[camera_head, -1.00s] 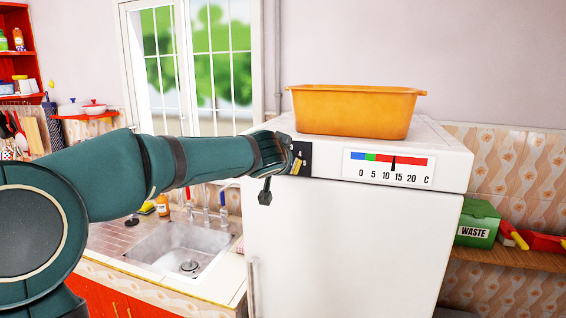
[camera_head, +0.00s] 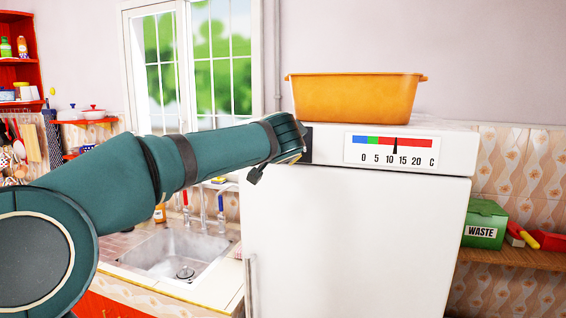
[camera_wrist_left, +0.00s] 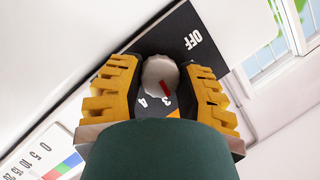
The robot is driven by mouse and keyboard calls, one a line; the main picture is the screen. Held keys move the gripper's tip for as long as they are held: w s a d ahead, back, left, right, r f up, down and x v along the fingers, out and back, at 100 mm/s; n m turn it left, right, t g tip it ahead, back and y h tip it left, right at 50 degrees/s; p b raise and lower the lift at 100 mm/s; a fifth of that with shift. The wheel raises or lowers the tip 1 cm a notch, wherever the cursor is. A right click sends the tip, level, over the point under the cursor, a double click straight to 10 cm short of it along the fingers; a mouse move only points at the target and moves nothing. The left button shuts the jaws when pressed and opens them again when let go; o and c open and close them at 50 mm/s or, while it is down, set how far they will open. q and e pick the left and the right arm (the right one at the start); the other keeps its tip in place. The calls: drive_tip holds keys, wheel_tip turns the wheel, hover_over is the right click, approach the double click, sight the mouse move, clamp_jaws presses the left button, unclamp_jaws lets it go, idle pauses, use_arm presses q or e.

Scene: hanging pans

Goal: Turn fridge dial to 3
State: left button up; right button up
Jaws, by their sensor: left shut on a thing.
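The fridge (camera_head: 350,240) is white. The black dial panel (camera_head: 308,146) is at its upper left front, mostly hidden behind my left wrist in the head view. In the left wrist view the white dial (camera_wrist_left: 155,70) has a red mark (camera_wrist_left: 165,89), which points down-right, close to the printed 3 (camera_wrist_left: 166,101). The 4 shows left of the 3, and OFF (camera_wrist_left: 193,39) is at the upper right. My left gripper (camera_wrist_left: 160,72) is shut on the dial, with yellow-and-black fingers on both sides. My right gripper is not in view.
A temperature scale (camera_head: 390,150) on the fridge has its black pointer between 10 and 15. An orange tub (camera_head: 355,98) sits on top of the fridge. A sink (camera_head: 178,250) is at the left, and a green WASTE box (camera_head: 484,224) stands on a shelf at the right.

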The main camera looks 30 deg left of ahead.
use_arm(q)
drive_tip(key=shift+f+m+y+b, duration=0.15)
drive_tip(key=shift+m+y+b, duration=0.25)
drive_tip(key=shift+m+b, duration=0.4)
drive_tip(key=o, duration=1.2)
drive_tip(key=v, duration=1.2)
